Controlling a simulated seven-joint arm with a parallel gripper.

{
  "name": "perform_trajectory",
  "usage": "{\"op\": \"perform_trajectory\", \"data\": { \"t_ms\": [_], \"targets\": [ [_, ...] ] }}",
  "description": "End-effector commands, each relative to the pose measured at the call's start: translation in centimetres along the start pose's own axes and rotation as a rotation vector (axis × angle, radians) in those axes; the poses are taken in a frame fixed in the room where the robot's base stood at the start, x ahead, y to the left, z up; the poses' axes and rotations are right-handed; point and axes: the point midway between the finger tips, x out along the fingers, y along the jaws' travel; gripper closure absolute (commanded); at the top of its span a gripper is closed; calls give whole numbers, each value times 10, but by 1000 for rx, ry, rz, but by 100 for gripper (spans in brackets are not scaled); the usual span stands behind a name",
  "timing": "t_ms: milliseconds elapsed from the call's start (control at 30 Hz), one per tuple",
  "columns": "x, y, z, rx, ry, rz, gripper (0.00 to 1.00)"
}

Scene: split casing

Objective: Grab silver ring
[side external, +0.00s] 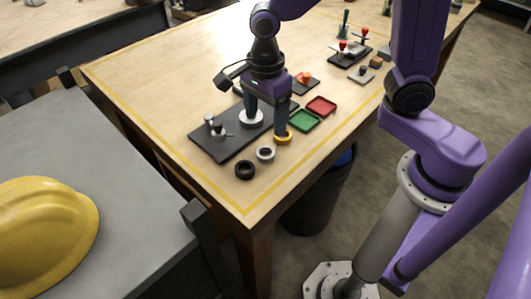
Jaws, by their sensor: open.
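The silver ring (265,154) lies on the wooden table near its front corner, between a black ring (244,170) and a gold ring (283,138). My gripper (266,123) is open and points down, behind the silver ring in the picture. Its left finger shows over a white round part (251,119) on the dark plate, and its right finger over the gold ring. I cannot tell whether either finger touches these. Nothing shows between the fingers. The silver ring is apart from both fingers and fully in view.
The dark plate (225,148) carries metal fittings (216,128) at its left. A green tray (304,121) and a red tray (321,106) stand to the right. Toggle clamps (352,50) are farther back. The table is clear around its front corner.

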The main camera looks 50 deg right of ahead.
Motion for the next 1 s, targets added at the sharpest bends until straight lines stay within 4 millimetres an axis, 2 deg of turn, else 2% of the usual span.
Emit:
{"op": "perform_trajectory", "data": {
  "t_ms": [33,200,500,800,1000],
  "targets": [
    [11,1,-1,0,5,5,22],
    [36,0,-1,-1,3,3,22],
    [52,1,0,-2,1,1,22],
    [87,2,2,-1,2,2,22],
    [98,3,2,-2,1,1,22]
  ]
}}
